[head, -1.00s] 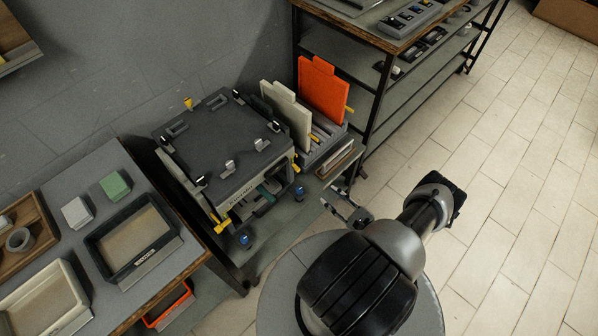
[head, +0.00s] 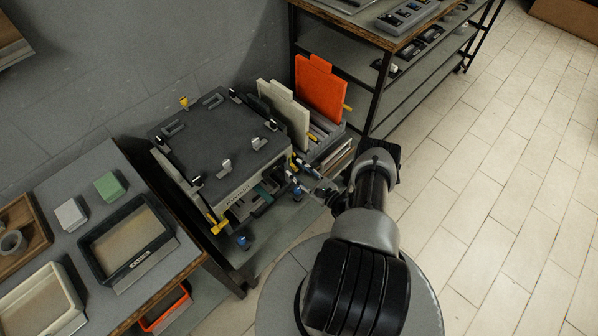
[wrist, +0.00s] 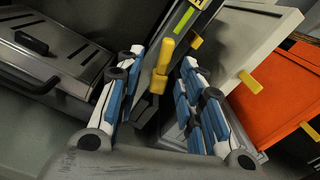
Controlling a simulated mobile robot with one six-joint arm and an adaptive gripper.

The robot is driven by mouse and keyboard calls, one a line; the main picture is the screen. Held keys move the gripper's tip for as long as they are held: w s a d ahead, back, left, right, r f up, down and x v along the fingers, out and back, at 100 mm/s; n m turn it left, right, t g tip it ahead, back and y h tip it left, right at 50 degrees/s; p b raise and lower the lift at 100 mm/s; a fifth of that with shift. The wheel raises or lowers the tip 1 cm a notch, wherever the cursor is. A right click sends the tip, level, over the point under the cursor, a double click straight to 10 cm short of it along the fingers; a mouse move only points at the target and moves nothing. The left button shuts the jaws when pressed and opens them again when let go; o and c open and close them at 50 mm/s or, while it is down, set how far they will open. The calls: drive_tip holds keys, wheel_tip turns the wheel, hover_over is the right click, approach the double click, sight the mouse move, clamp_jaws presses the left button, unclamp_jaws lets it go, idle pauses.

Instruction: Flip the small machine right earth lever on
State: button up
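The small machine (head: 222,145) is a grey box with a dark flat lid, standing in the middle of the head view. Its right lever is yellow; in the wrist view the yellow lever (wrist: 164,56) hangs from the machine's corner, between my two fingers. My gripper (wrist: 161,62) is open, with blue-padded fingers on both sides of the lever and a visible gap on each side. In the head view my gripper (head: 305,178) is at the machine's right front corner, where it partly hides the lever. A second yellow lever (head: 218,224) is at the left front corner.
A cream panel (head: 284,115) and an orange panel (head: 320,92) stand in a rack close to the right of the machine. A table with trays (head: 130,262) is at left. A shelf (head: 375,100) stands behind at right. Tiled floor at right is clear.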

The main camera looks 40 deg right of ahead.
clamp_jaws()
idle(0.4)
drive_tip(key=shift+d+n, duration=0.1)
drive_tip(key=shift+n, duration=0.2)
drive_tip(key=shift+w+d+r+n, duration=0.1)
drive_tip(key=shift+d+r+n, duration=0.3)
drive_tip(key=shift+n, duration=1.85)
drive_tip(key=shift+s+d+r+n, duration=0.1)
drive_tip(key=shift+d+r+n, duration=0.3)
drive_tip(key=shift+n, duration=1.8)
drive_tip(key=shift+w+d+r+n, duration=0.15)
drive_tip(key=shift+r+n, duration=0.45)
drive_tip(key=shift+n, duration=1.65)
unclamp_jaws()
